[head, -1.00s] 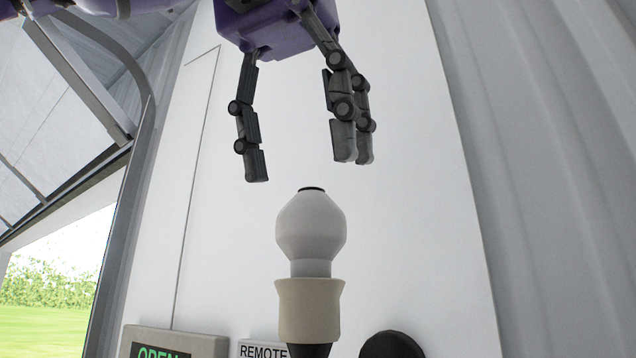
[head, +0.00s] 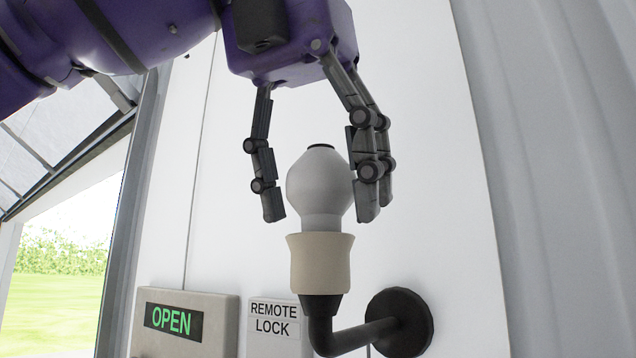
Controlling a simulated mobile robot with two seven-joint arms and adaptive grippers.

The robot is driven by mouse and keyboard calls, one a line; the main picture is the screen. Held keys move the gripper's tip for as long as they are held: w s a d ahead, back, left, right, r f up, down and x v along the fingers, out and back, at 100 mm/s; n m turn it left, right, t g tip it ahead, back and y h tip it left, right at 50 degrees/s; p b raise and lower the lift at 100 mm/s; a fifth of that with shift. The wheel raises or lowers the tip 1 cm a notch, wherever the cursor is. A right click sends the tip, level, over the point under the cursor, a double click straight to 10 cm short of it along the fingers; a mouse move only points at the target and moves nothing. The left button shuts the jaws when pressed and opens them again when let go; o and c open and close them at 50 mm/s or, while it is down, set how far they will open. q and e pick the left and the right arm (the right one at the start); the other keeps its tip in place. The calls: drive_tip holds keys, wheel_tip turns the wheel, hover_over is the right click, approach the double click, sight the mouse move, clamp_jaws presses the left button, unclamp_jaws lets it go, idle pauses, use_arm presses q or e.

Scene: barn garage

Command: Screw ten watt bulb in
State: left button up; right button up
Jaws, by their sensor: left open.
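The white bulb (head: 320,183) stands upright with its narrow neck in the beige socket (head: 320,264). The socket sits on a black bent arm (head: 345,338) that comes out of a round wall mount. My left gripper (head: 321,212) points down from above, with its dark fingers spread on both sides of the bulb. It is open. A gap shows between the left finger and the bulb; on the right, the fingers overlap the bulb's edge closely, and I cannot tell if they touch. My right gripper is not in view.
An "OPEN" sign box (head: 184,322) and a "REMOTE LOCK" label (head: 274,326) are on the white wall panel (head: 430,200) at lower left. Corrugated metal wall (head: 560,180) is at right. An opening to grass is at far left.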

use_arm(q)
drive_tip(key=c, duration=0.9)
drive_tip(key=m, duration=0.2)
drive_tip(key=shift+f+m+g+h, duration=0.1)
drive_tip(key=shift+m+g+h, duration=0.2)
drive_tip(key=shift+g+h, duration=0.1)
drive_tip(key=m, duration=0.3)
drive_tip(key=shift+a+g+h, duration=0.1)
drive_tip(key=shift+g+h, duration=0.3)
drive_tip(key=m+g, duration=0.1)
drive_tip(key=m, duration=0.2)
drive_tip(key=shift+f+m+h, duration=0.15)
drive_tip(key=shift+m+h, duration=0.15)
drive_tip(key=shift+m+g, duration=0.6)
drive_tip(key=shift+m, duration=0.8)
